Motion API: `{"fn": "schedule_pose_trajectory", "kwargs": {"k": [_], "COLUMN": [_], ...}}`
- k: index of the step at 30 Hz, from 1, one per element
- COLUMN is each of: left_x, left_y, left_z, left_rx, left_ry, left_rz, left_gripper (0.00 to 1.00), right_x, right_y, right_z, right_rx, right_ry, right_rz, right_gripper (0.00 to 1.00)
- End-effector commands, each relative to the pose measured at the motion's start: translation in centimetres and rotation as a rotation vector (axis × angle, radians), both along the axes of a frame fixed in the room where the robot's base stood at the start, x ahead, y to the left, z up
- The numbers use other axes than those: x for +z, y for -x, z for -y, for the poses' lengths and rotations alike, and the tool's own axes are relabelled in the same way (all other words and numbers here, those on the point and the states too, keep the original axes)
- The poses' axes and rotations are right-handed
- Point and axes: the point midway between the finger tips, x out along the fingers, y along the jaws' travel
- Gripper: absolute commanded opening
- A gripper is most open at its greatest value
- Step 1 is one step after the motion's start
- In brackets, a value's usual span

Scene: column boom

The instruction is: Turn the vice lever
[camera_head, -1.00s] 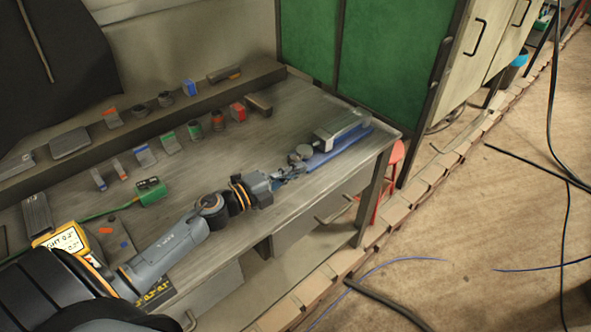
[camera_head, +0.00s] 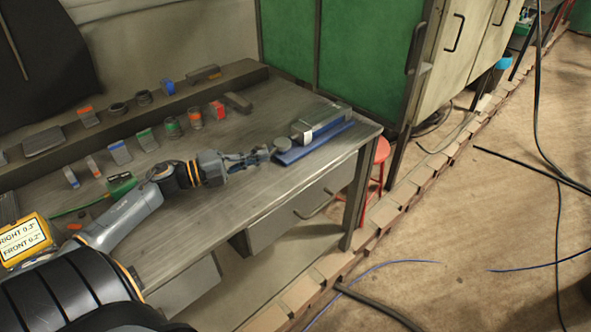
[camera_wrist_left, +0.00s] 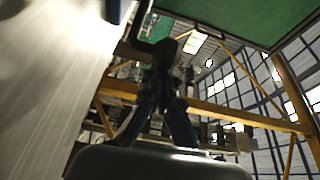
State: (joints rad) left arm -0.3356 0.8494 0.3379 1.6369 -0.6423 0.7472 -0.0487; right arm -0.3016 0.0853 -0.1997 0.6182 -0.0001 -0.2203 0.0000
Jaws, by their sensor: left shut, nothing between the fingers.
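The vice (camera_head: 318,128) sits at the right end of the workbench, a grey metal block on a blue base. A round grey part (camera_head: 282,145) is at its left end; I cannot tell whether it is the lever or part of it. My left gripper (camera_head: 266,155) is shut and empty, just left of this round part, with a small gap or light touch that I cannot tell. In the left wrist view the gripper's fingers (camera_wrist_left: 166,60) come together. A blue edge (camera_wrist_left: 113,10) at the top left may be the vice base. My right gripper is not in view.
The workbench (camera_head: 235,225) has several small blocks and cylinders along its back. A green tool (camera_head: 121,184) with a cable lies left, near my arm. A green cabinet (camera_head: 370,45) stands behind, and a red stool (camera_head: 380,160) beside the bench. Cables lie on the floor.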

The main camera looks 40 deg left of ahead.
Motion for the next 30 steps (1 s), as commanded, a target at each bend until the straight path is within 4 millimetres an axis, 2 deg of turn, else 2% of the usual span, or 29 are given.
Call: {"fn": "schedule_pose_trajectory", "kwargs": {"k": [6,12,23,30], "left_x": [0.2,0.2,0.3,1.2], "left_y": [0.1,0.0,-0.1,-0.1], "left_z": [-1.4,-2.0,-2.3,-2.3], "left_rx": [0.005,0.009,0.014,0.015], "left_ry": [-0.001,-0.001,-0.001,-0.003], "left_rz": [0.002,0.002,0.003,0.006], "left_gripper": [0.00,0.00,0.00,0.00], "right_x": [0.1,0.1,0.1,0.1], "right_y": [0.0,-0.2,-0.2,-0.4], "right_z": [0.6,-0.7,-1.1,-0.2], "right_rx": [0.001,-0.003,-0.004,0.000], "right_ry": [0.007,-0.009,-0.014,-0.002], "right_rz": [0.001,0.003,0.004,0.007], "right_gripper": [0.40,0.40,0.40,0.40]}}
